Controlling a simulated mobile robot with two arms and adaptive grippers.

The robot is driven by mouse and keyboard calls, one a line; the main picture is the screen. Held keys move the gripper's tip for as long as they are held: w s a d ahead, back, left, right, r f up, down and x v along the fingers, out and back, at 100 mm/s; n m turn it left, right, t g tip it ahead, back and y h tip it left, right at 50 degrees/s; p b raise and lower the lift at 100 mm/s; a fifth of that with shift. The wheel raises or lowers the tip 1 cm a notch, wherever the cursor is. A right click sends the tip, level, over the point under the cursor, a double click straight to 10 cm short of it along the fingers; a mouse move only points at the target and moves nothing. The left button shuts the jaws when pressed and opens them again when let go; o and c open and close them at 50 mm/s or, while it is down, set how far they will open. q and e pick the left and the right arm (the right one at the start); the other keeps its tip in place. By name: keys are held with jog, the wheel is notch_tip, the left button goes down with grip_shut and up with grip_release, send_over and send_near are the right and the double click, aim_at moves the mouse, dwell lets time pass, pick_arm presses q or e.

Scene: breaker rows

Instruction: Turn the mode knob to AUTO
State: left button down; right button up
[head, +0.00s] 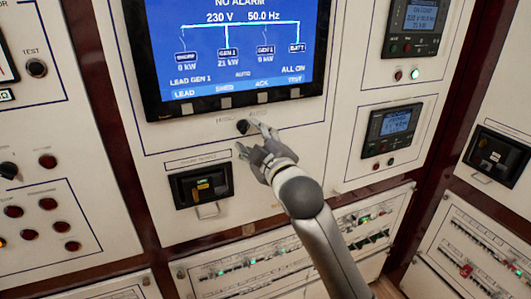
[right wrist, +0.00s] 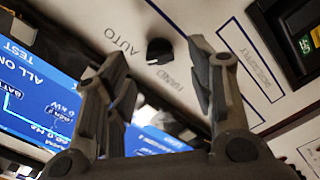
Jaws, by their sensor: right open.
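The mode knob (head: 243,127) is a small black knob on the white panel below the large blue screen. In the right wrist view the knob (right wrist: 159,50) shows between the fingertips, with AUTO printed on one side and HAND on another. Which label it points at is not clear. My right gripper (head: 248,136) is open and empty, with its fingers spread to either side of the knob. In the right wrist view the gripper (right wrist: 156,56) shows a gap between each finger and the knob. My left gripper is not in view.
The blue screen (head: 235,45) in its black frame is just above the knob. A black breaker (head: 202,184) with a handle is below left. Small meters (head: 392,130) are on the right, and breaker rows (head: 235,266) line the bottom. Bare panel surrounds the knob.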

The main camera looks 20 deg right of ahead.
jog(key=s, duration=0.8)
jog(key=shift+d, duration=0.15)
jog(key=shift+f, duration=0.1)
jog(key=w+d+f+m+g+b, duration=0.1)
jog(key=w+f+g, duration=0.15)
jog(key=f, duration=1.25)
jog(key=w+f+m+g+b, duration=0.1)
jog(key=w+f+m+g, duration=0.15)
jog(key=f, duration=1.15)
jog(key=s+d+f+m+g, duration=0.15)
jog(key=s+f, duration=0.25)
jog(key=f, duration=0.8)
jog(key=s+f+g, duration=0.3)
jog(key=s+f, duration=0.2)
jog(key=f, duration=0.7)
jog(key=s+f+m+g+b, duration=0.25)
jog(key=s+f+g, duration=0.25)
jog(key=s+f, duration=2.2)
jog(key=s+f+m+g, duration=0.1)
jog(key=s+f+g, duration=0.1)
jog(key=s, duration=1.5)
jog(key=shift+d+h, duration=0.25)
jog(key=shift+h, duration=0.05)
